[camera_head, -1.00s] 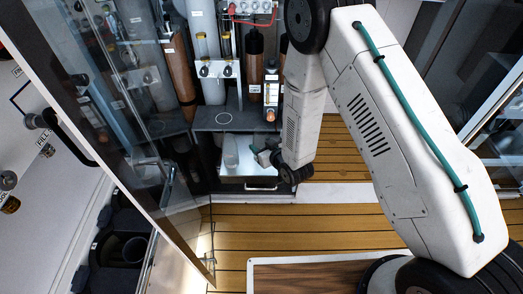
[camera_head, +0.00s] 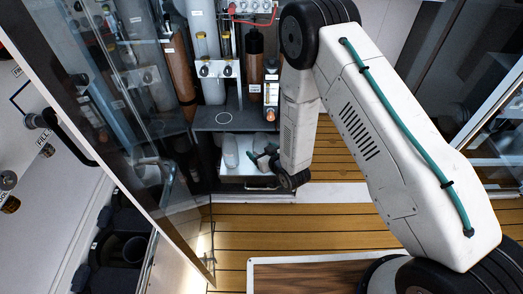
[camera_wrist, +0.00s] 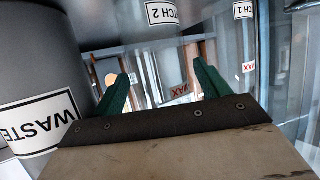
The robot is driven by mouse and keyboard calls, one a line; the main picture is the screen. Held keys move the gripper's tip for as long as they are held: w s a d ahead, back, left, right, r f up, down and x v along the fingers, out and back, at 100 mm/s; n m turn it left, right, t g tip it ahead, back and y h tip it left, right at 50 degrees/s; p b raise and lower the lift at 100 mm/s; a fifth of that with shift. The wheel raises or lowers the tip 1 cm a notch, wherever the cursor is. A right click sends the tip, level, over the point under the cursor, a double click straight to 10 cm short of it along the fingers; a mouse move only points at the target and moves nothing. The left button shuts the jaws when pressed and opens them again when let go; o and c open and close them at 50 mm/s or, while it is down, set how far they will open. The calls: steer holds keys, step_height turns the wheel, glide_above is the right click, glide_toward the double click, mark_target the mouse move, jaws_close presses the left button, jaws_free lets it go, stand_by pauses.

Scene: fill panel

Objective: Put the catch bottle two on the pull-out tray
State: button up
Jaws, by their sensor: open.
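A grey cylinder labelled CATCH 2, the catch bottle two (camera_wrist: 125,22), shows at the top of the wrist view, beyond my fingertips and cut off by the frame. My gripper (camera_wrist: 163,82) is open, its green fingers apart with nothing between them. In the head view my gripper (camera_head: 262,160) is low over the right part of the white pull-out tray (camera_head: 235,170). A pale bottle (camera_head: 230,151) stands on the tray left of my gripper. Another pale shape (camera_head: 260,140) shows just behind the gripper; its label is unreadable there.
A grey cylinder labelled WASTE (camera_wrist: 30,75) fills the left of the wrist view. In the head view, a grey shelf (camera_head: 205,121) with a white ring is above the tray. The open glass door (camera_head: 130,130) stands at left. Wooden floor (camera_head: 300,235) lies clear in front.

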steer(key=shift+r, duration=0.1)
steer(key=shift+s+d+r, duration=0.1)
steer(key=shift+s+r, duration=0.05)
steer(key=shift+s, duration=0.05)
steer(key=v, duration=1.1)
steer(key=shift+s, duration=0.2)
